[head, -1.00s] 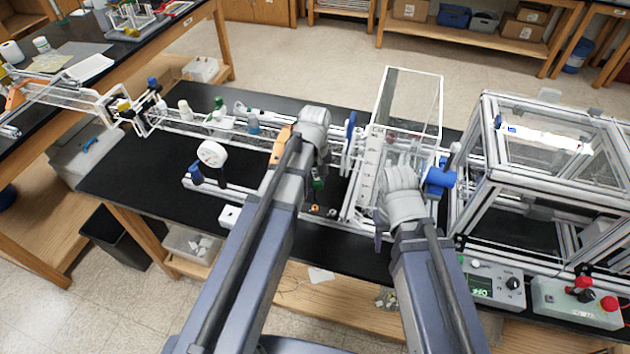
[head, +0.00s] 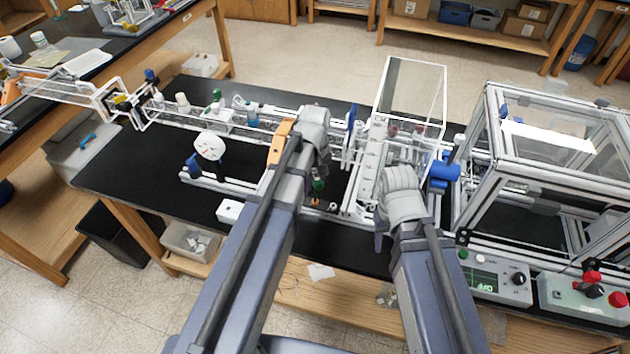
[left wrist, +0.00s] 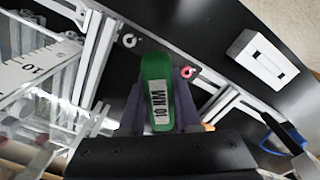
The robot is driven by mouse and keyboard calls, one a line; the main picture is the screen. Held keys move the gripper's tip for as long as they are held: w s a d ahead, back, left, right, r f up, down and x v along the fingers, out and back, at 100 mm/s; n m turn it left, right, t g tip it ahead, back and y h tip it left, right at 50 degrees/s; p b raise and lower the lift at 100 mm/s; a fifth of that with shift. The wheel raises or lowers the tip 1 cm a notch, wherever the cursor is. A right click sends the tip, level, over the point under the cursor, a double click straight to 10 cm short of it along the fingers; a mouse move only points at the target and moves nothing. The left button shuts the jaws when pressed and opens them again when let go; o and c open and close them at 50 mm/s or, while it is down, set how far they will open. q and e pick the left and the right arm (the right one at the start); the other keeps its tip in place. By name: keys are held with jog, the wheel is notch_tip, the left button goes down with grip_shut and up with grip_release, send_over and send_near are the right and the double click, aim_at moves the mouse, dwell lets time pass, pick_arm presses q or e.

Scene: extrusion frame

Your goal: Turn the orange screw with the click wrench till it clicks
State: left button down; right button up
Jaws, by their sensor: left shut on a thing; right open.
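My left gripper (left wrist: 158,105) is shut on the green handle of the click wrench (left wrist: 155,75), marked 10 NM. In the head view only a bit of the green wrench (head: 318,186) shows below my left wrist. The orange screw (head: 316,202) shows just below that green part, by the front rail. I cannot tell if the wrench tip touches it. In the left wrist view the handle hides what lies under it. My right gripper (head: 380,240) is open and mostly hidden by its own wrist, beside the clear box.
A white dial (head: 209,146) stands left of my left arm and a small white box (head: 230,210) lies at the table's front edge. A framed enclosure (head: 545,180) and a control box (head: 493,280) stand at the right. The black table (head: 130,165) is clear at far left.

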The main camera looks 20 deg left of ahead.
pick_arm(q)
jog(key=shift+f+b, duration=0.6)
jog(key=shift+b, duration=0.05)
dwell(0.6)
jog(key=shift+m, duration=0.8)
jog(key=shift+m, duration=0.7)
jog(key=shift+m, duration=0.8)
